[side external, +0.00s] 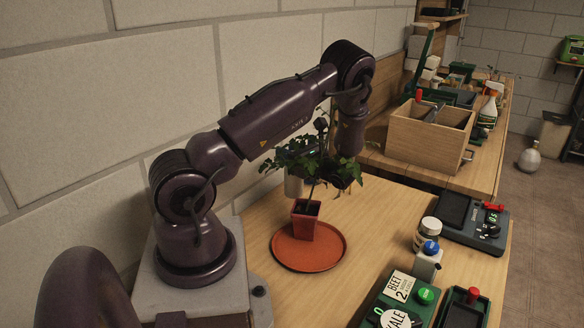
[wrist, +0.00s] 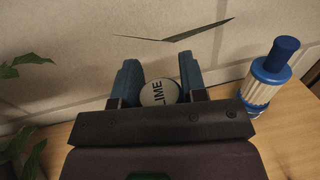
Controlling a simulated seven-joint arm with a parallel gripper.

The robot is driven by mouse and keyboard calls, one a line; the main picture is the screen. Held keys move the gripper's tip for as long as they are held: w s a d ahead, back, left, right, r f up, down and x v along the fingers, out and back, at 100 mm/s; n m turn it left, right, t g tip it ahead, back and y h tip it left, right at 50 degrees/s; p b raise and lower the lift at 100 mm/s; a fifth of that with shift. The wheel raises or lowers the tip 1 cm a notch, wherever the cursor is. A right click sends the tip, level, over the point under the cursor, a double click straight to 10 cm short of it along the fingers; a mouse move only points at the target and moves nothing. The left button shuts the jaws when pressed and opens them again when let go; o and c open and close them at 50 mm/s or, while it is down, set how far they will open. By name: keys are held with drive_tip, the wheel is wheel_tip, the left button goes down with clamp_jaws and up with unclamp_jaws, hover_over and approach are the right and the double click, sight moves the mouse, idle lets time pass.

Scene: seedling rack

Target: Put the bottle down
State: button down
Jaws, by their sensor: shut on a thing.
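My gripper (wrist: 160,76) shows in the wrist view with its two blue fingers on either side of a bottle (wrist: 158,94), shut on it. I see the bottle's round pale top, with dark letters reading "LIME". Its body below is hidden, so I cannot tell whether its base touches the table. In the side external view, leaves cover my gripper and a pale cylinder (side external: 293,186) shows partly behind the plant; I cannot tell for sure that it is the held bottle.
A potted plant (side external: 306,222) stands on a round terracotta saucer (side external: 309,260), in front of my gripper. Jars, boxes and a scale (side external: 474,224) line the table's right side. The wall is close behind.

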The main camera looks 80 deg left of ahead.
sight(293, 186)
drive_tip(key=shift+w+a+f, duration=0.3)
drive_tip(key=shift+a+f, duration=0.2)
drive_tip(key=shift+f, duration=0.15)
drive_tip(key=shift+w+a+f, duration=0.1)
drive_tip(key=shift+f, duration=0.8)
drive_tip(key=shift+w+a+f, duration=0.1)
drive_tip(key=shift+f, duration=0.95)
drive_tip(key=c, duration=0.7)
unclamp_jaws()
drive_tip(key=shift+o, duration=0.2)
